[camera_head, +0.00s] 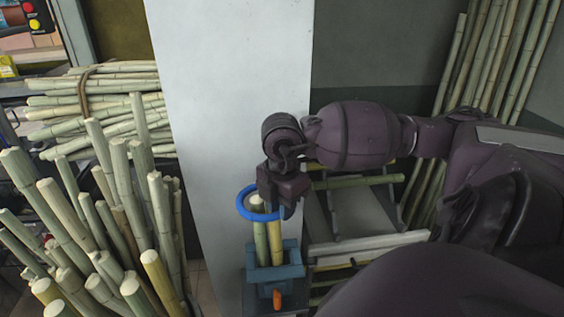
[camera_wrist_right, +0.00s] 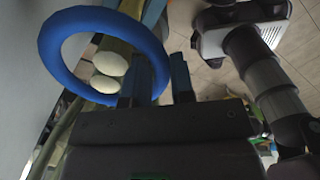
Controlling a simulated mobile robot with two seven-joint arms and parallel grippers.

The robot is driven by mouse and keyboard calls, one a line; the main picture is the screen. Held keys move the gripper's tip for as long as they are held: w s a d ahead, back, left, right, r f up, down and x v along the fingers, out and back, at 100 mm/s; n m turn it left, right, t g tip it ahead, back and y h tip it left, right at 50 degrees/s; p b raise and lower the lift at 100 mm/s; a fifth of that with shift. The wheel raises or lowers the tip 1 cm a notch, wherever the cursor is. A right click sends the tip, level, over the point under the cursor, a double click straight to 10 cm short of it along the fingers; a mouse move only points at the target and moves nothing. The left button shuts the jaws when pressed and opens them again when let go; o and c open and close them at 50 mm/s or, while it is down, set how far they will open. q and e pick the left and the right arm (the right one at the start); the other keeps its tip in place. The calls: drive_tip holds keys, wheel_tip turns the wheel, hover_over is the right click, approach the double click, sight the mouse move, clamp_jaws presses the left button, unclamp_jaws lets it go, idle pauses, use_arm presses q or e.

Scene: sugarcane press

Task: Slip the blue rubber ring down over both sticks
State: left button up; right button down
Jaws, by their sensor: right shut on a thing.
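The blue ring (camera_head: 243,209) is at the tops of two upright sticks, one paler (camera_head: 260,243) and one yellower (camera_head: 275,243). The sticks stand close together in a blue-grey holder (camera_head: 289,271). My right gripper (camera_head: 285,207) is shut on the ring's right side. In the right wrist view the ring (camera_wrist_right: 57,42) is held by the blue fingers (camera_wrist_right: 160,70), and both pale stick ends (camera_wrist_right: 109,64) show inside its opening. I cannot tell whether the ring is around the tips or just above them. My left gripper is not in view.
Many cut canes (camera_head: 150,215) stand upright at the left, with a tied bundle (camera_head: 100,85) on a rack behind. A white panel (camera_head: 230,90) stands behind the holder. An orange handle (camera_head: 277,299) is at its front. A grey slatted frame (camera_head: 370,243) is to the right.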

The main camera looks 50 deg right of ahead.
drive_tip(key=shift+f+b, duration=0.8)
drive_tip(key=shift+f, duration=0.35)
drive_tip(key=shift+b, duration=0.3)
drive_tip(key=c, duration=0.5)
unclamp_jaws()
idle(0.5)
